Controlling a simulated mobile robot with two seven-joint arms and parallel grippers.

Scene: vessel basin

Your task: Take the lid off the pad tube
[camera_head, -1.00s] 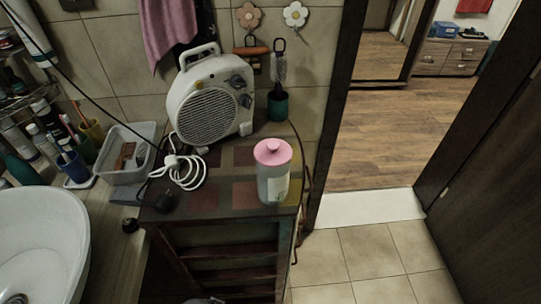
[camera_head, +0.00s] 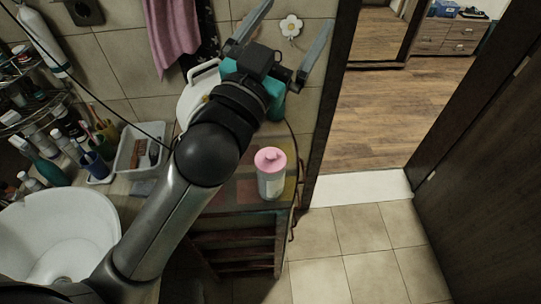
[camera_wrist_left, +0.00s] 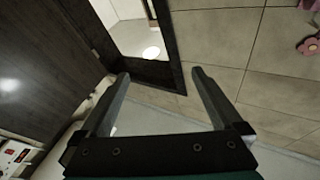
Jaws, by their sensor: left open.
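The pad tube (camera_head: 271,184) stands upright on the small cabinet in the head view. It is a pale, clear cylinder with a label. Its pink lid (camera_head: 270,159) with a small knob sits on top. My left gripper (camera_head: 293,33) is open and empty, raised above and behind the tube, with its fingers pointing up toward the wall. In the left wrist view the two open fingers (camera_wrist_left: 160,75) have nothing between them but the wall and a dark frame behind. The tube is not in the wrist view. My right gripper is in neither view.
A white fan heater (camera_head: 196,98) on the cabinet is mostly hidden behind my left arm. A white basin (camera_head: 55,235) and a clear bin (camera_head: 138,150) are at the left. The tiled floor (camera_head: 370,255) at right is clear.

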